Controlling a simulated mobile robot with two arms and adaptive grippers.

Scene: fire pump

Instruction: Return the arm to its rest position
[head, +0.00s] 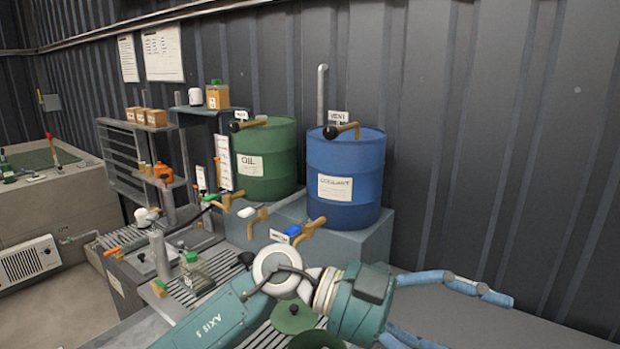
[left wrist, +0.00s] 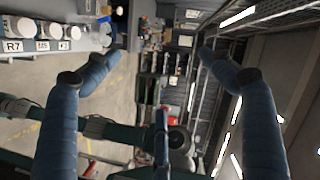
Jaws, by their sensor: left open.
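My left arm (head: 215,322) comes in from the bottom left of the head view. It is teal with a white joint, and it crosses in front of the bench. My left gripper (head: 475,322) is at the lower right, with its blue fingers spread and pointing right. In the left wrist view, the same gripper (left wrist: 160,58) has its two blue fingers wide apart with nothing between them. The lower finger is partly cut off in the head view. My right gripper does not show.
A blue coolant drum (head: 345,205) and a green oil drum (head: 262,185) stand on a grey plinth (head: 372,243) behind the arm. A slatted bench (head: 180,292) with bottles and valves lies to the left. A ribbed wall (head: 470,130) is behind. The surface right of the drums looks clear.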

